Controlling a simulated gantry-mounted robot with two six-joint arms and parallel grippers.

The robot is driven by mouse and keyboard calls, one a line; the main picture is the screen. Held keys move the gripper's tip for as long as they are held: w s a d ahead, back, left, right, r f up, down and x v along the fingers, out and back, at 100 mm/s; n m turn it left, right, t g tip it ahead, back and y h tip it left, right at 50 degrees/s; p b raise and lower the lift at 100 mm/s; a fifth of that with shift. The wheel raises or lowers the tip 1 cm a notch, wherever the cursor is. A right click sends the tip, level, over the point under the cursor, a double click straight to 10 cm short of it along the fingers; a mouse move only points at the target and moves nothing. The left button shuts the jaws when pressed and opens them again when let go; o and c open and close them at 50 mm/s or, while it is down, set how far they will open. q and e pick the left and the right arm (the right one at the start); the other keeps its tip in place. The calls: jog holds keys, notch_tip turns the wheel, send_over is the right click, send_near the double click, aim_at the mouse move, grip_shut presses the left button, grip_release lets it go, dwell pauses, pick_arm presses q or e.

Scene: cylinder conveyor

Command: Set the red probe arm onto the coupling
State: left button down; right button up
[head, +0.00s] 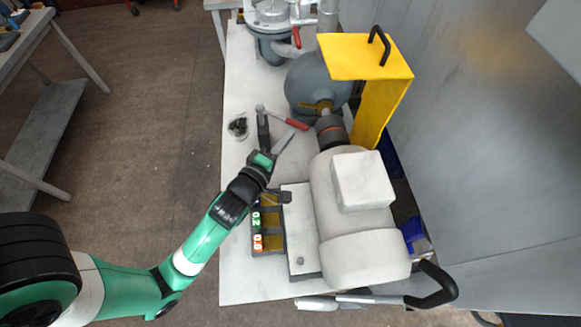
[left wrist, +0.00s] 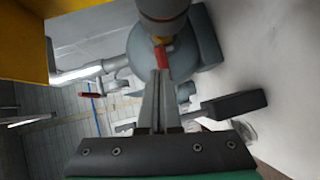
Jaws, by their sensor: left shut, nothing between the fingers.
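The red probe arm (head: 297,124) sits on a thin grey rod from a post on a dark stand (head: 263,130). Its red end points right, toward the dark coupling (head: 331,131) with an orange-brown band, between pump and motor. A small gap shows between them in the head view. In the left wrist view the red arm (left wrist: 163,58) is just beyond my fingertips and below the coupling (left wrist: 164,12); contact cannot be told. My left gripper (head: 292,133) is shut and empty, its fingertips close to the red arm. It also shows in the left wrist view (left wrist: 161,74). My right gripper is not in view.
The white motor (head: 360,215) stands right of my gripper, the grey pump (head: 310,80) behind. A yellow guard (head: 365,58) rises beside the coupling. A tray with numbered compartments (head: 268,251) and a small glass dish (head: 238,127) are nearby. Bare table (head: 240,85) lies left of the pump.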

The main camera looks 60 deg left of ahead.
pick_arm(q)
jog(key=s+d+r+p, duration=0.1)
jog(key=s+d+p, duration=0.1)
jog(key=d, duration=0.8)
jog(key=shift+s+r+p, duration=0.25)
jog(key=shift+s+p, duration=0.05)
jog(key=shift+s, duration=0.3)
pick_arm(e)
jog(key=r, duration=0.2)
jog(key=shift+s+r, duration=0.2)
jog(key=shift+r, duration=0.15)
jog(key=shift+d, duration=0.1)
